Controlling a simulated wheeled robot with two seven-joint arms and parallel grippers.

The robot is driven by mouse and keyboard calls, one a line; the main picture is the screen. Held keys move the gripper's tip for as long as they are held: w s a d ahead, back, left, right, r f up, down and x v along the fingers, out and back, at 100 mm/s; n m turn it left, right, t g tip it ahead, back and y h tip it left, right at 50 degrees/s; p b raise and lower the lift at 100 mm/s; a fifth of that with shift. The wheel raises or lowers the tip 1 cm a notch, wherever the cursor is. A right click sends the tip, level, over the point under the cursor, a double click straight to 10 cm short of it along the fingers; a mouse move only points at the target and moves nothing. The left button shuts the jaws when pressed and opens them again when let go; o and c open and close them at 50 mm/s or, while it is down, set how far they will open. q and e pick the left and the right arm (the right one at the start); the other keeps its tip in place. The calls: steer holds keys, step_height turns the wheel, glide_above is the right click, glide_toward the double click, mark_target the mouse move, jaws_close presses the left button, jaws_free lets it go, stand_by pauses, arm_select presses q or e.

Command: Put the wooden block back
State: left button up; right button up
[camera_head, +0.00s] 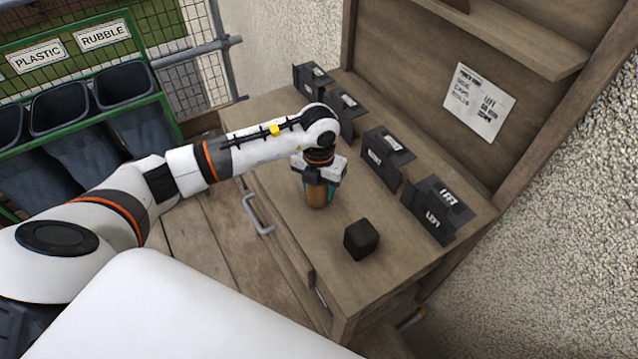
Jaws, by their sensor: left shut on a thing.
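A brown wooden-looking block (317,197) is above or on the wooden bench top, in the middle of the view. My left gripper (319,188) points down with its fingers shut around this block. The gripper body hides the block's upper part, and I cannot tell whether its bottom touches the bench. A black cube (361,240) sits on the bench to the right of the gripper and nearer. My right gripper is not in view.
Several dark labelled holders (387,158) stand in a row along the back of the bench (400,270). A paper note (479,105) is on the back panel, below a shelf (510,45). Bins (60,105) stand at the left. The bench's front right is clear.

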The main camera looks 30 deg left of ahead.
arm_select(q)
steer(key=o, duration=1)
step_height(320, 180, up, 12)
steer(key=shift+s+r+b, duration=0.1)
steer(key=shift+b, duration=0.95)
